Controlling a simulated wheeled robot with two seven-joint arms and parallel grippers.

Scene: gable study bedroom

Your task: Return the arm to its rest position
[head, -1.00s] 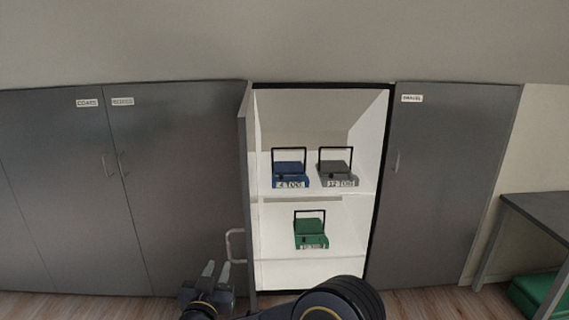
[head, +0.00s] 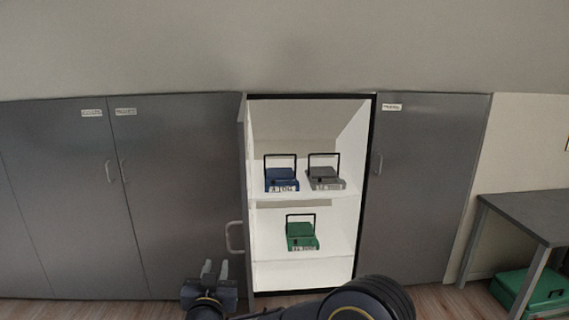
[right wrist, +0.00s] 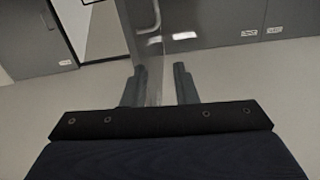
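My right gripper (head: 215,270) is at the bottom of the head view, in front of the grey cabinets and just left of the open door's handle (head: 234,237). Its two fingers stand apart with nothing seen held between them. In the right wrist view the gripper (right wrist: 158,88) also shows spread fingers, with the open door (right wrist: 142,45) appearing behind and between them; I cannot tell whether they touch it. My right arm (head: 350,303) crosses the bottom of the head view. My left gripper is not in view.
The open cabinet (head: 305,275) holds a blue case (head: 281,179) and a grey case (head: 325,178) on the upper shelf, and a green case (head: 301,236) below. Its door (head: 241,190) stands open at left. A desk (head: 530,212) with a green box (head: 535,290) beneath is at right.

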